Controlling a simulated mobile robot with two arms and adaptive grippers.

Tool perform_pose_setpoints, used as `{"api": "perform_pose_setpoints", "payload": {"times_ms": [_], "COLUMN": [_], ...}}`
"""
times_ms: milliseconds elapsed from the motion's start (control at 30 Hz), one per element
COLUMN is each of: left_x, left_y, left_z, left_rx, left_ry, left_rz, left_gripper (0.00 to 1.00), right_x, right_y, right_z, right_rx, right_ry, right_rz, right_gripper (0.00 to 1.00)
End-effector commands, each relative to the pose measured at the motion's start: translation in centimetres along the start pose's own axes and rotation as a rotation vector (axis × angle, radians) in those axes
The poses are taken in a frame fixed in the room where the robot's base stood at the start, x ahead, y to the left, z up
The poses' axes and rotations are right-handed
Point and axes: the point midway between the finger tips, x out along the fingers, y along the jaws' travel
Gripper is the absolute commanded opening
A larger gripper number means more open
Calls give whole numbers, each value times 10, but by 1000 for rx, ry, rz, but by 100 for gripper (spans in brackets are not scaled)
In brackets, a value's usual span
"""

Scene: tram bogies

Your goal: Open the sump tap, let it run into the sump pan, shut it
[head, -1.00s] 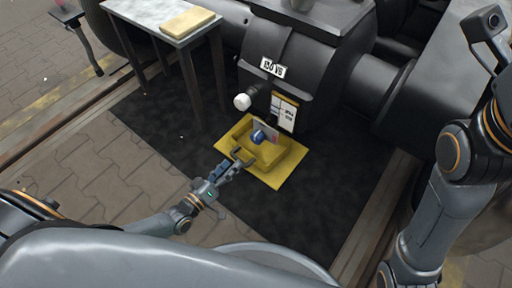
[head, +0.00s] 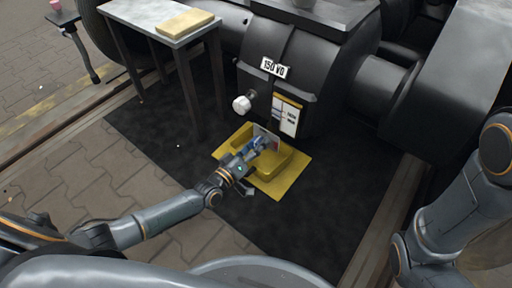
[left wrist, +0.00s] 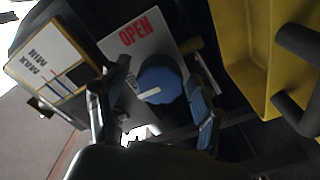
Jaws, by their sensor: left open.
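The sump tap has a round blue knob (left wrist: 160,80) with a pale bar mark, in front of a white plate (left wrist: 132,40) with red OPEN lettering. My left gripper (head: 260,145) is open at the tap. In the left wrist view its fingers (left wrist: 152,98) stand on either side of the knob; I cannot tell whether they touch it. The yellow sump pan (head: 290,167) lies on the floor below the tap, partly hidden by my gripper; its yellow wall also shows in the left wrist view (left wrist: 245,45). No flow is visible. My right gripper is out of view.
A level gauge plate (head: 287,115) marked MIN and MAX and a white round knob (head: 241,104) are on the dark housing above the pan. The dark mat (head: 150,125) is clear left of the pan.

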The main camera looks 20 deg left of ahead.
Motion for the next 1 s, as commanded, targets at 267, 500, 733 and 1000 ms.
{"api": "perform_pose_setpoints", "payload": {"times_ms": [267,500,733,1000], "left_x": [0,0,0,0], "left_y": [0,0,0,1], "left_z": [0,0,0,-1], "left_rx": [-1,-1,12,123], "left_ry": [0,0,0,0], "left_rz": [-1,-1,-1,-3], "left_gripper": [60,12,12,12], "right_x": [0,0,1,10], "right_y": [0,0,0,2], "right_z": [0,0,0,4], "right_rx": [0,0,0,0], "right_ry": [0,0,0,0], "right_rz": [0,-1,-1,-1], "right_gripper": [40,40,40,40]}}
